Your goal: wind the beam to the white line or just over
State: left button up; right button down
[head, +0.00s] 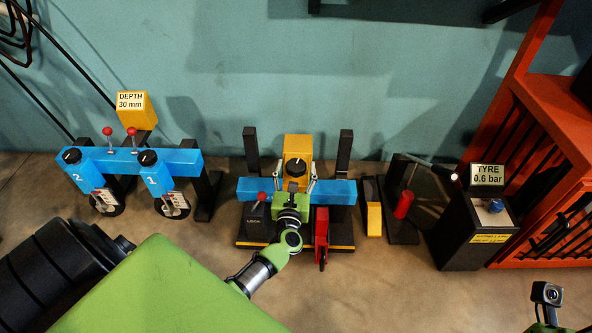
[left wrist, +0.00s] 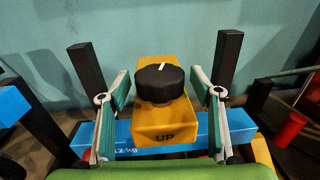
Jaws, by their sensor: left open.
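The blue beam (head: 335,190) lies level between two black posts in the head view. It also crosses the left wrist view (left wrist: 240,122). A black round knob (head: 295,167) sits on a yellow block (head: 297,142) marked UP (left wrist: 164,125). In the left wrist view the knob (left wrist: 158,84) has a white mark on its top. My left gripper (head: 296,173) is open, with one finger on each side of the knob; a gap shows at both sides in the left wrist view (left wrist: 160,88). I cannot make out the white line. My right gripper's fingers are not in view.
A red-knobbed lever (head: 262,197) by a LOCK label and a red part (head: 321,237) stand at the beam's front. Black posts (head: 251,150) (head: 346,152) flank the yellow block. A blue two-dial rig (head: 185,160) stands left; a tyre stand (head: 465,235) and red rack (head: 560,120) stand right.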

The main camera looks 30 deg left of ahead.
pick_arm(q)
jog(key=c, duration=1.1)
